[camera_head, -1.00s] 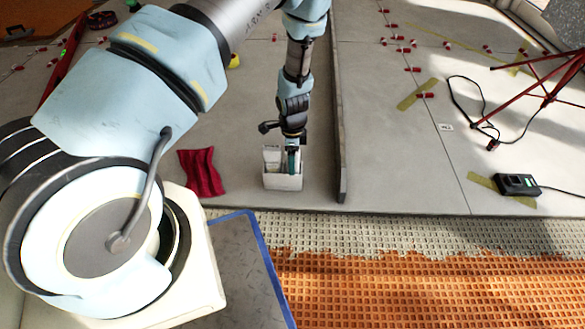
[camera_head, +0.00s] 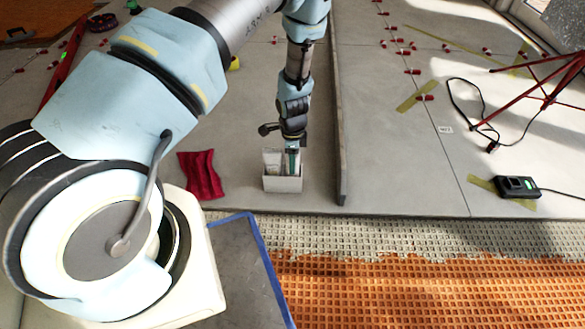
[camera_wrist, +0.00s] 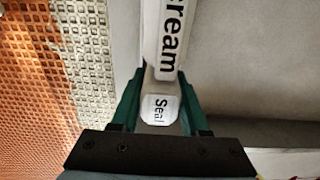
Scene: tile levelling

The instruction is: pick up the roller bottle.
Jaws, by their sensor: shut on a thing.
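My gripper (camera_head: 292,158) points down into a small white open box (camera_head: 283,184) on the grey floor. In the wrist view, the green fingers of my gripper (camera_wrist: 160,97) are shut on a white bottle (camera_wrist: 160,109) with "Seal" lettered on it, taken as the roller bottle. One finger is on each side of it. A white tube (camera_wrist: 167,42) lettered "cream" lies just beyond the bottle. In the head view, the held bottle is mostly hidden by the gripper and the box wall.
A dark red cloth (camera_head: 202,174) lies left of the box. A long upright grey slab edge (camera_head: 342,150) stands close on the right. A black device (camera_head: 517,187) and a red tripod (camera_head: 540,95) are farther right. Orange matting (camera_head: 430,290) lies in front.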

